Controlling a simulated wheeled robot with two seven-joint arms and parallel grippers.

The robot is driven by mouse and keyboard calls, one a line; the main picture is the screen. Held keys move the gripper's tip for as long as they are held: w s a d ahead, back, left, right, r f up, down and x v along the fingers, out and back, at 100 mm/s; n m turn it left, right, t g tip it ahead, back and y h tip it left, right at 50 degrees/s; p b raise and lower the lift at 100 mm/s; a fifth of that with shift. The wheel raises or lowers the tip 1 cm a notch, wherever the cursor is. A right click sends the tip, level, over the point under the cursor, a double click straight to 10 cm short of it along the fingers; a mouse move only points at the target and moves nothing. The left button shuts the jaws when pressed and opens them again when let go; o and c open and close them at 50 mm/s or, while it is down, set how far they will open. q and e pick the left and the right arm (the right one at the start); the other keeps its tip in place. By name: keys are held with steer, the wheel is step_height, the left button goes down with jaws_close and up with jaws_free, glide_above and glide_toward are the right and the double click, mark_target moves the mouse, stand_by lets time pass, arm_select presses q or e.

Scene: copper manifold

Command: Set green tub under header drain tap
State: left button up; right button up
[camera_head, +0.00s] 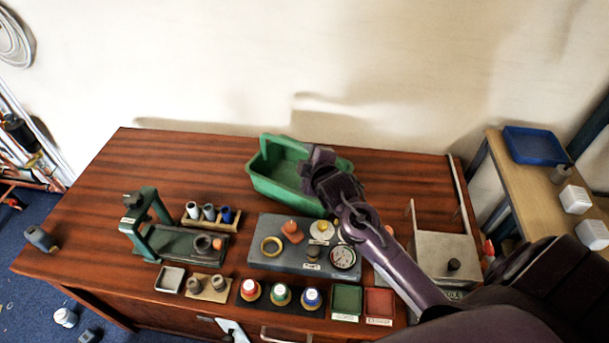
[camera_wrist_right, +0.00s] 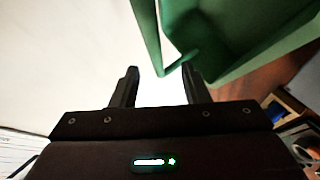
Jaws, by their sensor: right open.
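The green tub (camera_head: 263,180) sits at the back middle of the wooden bench, open side up. My right gripper (camera_head: 318,160) is over the tub's right part and hides some of it. In the right wrist view my right gripper (camera_wrist_right: 160,75) is open and empty. The tub's green wall (camera_wrist_right: 240,65) is just beyond its fingertips, with the rim close to the right-hand finger; I cannot tell whether they touch. I cannot make out a header drain tap for certain; pipework (camera_head: 35,150) shows at the far left. My left gripper is not in view.
The wooden bench (camera_head: 110,190) is clear at its back left. A green press-like stand (camera_head: 140,225), a grey board with fittings (camera_head: 290,262) and several small cups and trays fill its front. A side table with a blue tray (camera_head: 535,146) stands at right.

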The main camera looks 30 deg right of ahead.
mark_target(298, 149)
steer(key=x, duration=0.2)
steer(key=shift+w, duration=0.3)
steer(key=x, duration=0.2)
steer(key=p+x, duration=0.1)
steer(key=x, duration=0.1)
steer(key=shift+w+r, duration=0.1)
steer(key=shift+r, duration=0.15)
steer(key=shift+w+f, duration=0.25)
steer(key=shift+w, duration=0.2)
jaws_close()
steer(key=shift+r, duration=0.1)
